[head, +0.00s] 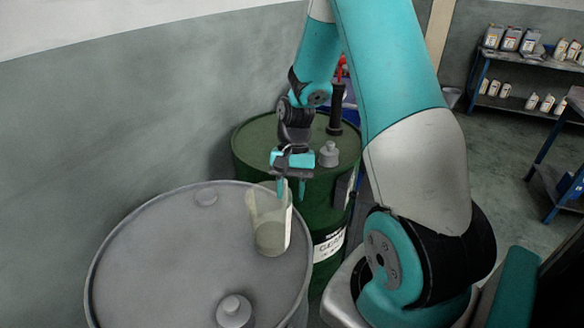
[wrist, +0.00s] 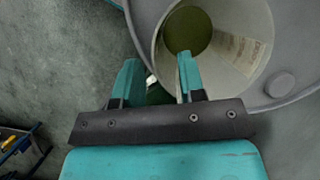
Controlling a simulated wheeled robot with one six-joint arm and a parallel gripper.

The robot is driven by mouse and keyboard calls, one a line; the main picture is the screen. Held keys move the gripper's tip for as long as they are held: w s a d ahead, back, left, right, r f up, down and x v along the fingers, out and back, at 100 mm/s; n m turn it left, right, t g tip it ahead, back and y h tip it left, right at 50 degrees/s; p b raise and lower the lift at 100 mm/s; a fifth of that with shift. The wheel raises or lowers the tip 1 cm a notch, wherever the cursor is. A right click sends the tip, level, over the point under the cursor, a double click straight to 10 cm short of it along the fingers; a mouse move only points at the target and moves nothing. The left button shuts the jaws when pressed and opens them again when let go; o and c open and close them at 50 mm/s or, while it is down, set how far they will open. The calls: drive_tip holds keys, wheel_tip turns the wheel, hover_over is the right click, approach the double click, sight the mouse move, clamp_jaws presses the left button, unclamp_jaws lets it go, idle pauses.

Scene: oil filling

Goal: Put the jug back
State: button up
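The pale translucent jug (head: 270,236) stands upright on the top of the grey drum (head: 150,255), near the drum's right edge. In the wrist view I look down into the jug (wrist: 232,40), with a greenish round bottom inside. My gripper (head: 290,190) is just above and at the jug's rim, pointing down. In the wrist view its two fingers (wrist: 157,62) are spread apart. The right finger overlaps the jug's opening and the left finger is outside it. The jug's handle is not clearly visible, and I cannot tell whether a finger touches the jug.
A green drum (head: 262,150) stands right behind the grey one, with a grey cap (head: 329,154) and a dark upright pump-like tube (head: 336,108) on top. A grey bung (head: 234,310) is on the grey drum's front. Shelves (head: 520,62) with bottles stand far right.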

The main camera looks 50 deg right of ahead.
drive_tip(key=b+v, duration=0.1)
drive_tip(key=v, duration=0.8)
drive_tip(key=a+r+n, duration=0.3)
drive_tip(key=a+n, duration=0.1)
drive_tip(key=a, duration=0.3)
drive_tip(key=s+a+r+n+t, duration=0.1)
drive_tip(key=s+a+r+n, duration=0.1)
drive_tip(key=s+a+n, duration=0.4)
drive_tip(key=s+a+r+n+t, duration=0.1)
drive_tip(key=s+a+r+n, duration=0.2)
drive_tip(key=s+a+n, duration=0.4)
drive_tip(key=s+a, duration=0.2)
drive_tip(key=a, duration=0.5)
drive_tip(key=shift+a+r+y, duration=0.2)
drive_tip(key=shift+a+y, duration=0.1)
